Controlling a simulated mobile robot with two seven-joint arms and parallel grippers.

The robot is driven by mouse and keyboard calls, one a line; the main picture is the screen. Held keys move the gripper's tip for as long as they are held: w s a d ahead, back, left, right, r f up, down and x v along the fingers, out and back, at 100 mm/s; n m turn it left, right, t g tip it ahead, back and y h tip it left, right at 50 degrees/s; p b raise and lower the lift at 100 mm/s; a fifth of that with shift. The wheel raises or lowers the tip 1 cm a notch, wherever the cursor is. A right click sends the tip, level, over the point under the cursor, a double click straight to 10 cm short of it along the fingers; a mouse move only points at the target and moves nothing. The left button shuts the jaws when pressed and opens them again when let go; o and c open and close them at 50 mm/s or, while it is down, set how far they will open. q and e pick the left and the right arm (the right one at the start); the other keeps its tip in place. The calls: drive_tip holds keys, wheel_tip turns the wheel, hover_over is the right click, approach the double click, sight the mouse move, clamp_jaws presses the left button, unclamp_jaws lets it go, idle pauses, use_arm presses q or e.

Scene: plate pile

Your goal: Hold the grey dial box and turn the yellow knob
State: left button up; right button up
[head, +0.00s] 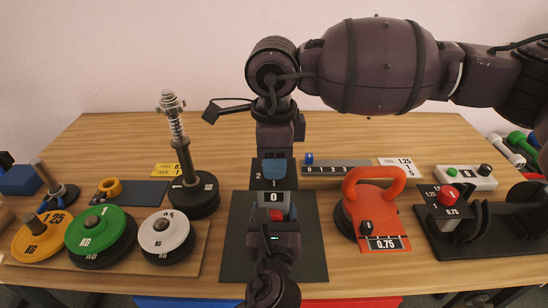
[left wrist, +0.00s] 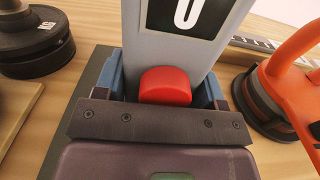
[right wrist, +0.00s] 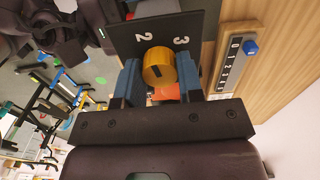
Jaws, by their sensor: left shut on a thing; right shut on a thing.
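The grey dial box (head: 290,184) stands upright on a dark mat (head: 240,262); its label reads 0 in the head view. My left gripper (head: 272,220) is shut on its lower part, with blue fingers on both sides. In the left wrist view the grey box (left wrist: 200,55) has a red button (left wrist: 165,86) low between the fingers. The yellow knob (right wrist: 159,65) sits on the box's black dial plate (right wrist: 185,25), marked 2 and 3. My right gripper (right wrist: 159,84) comes from above, shut on the knob. The knob is hidden in the head view.
An orange kettle weight (head: 374,205) stands close on the right. A black post with a spring (head: 182,150) stands on the left, near green (head: 100,235) and white (head: 166,236) discs. A slider strip (head: 335,167) lies behind. A red-button device (head: 447,196) is farther right.

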drive_tip(key=m, duration=1.2)
idle(0.6)
drive_tip(key=o, duration=0.9)
drive_tip(key=shift+r, duration=0.15)
wheel_tip(320, 180, up, 12)
drive_tip(key=shift+f, duration=0.1)
use_arm(q)
drive_tip(key=o, duration=1.3)
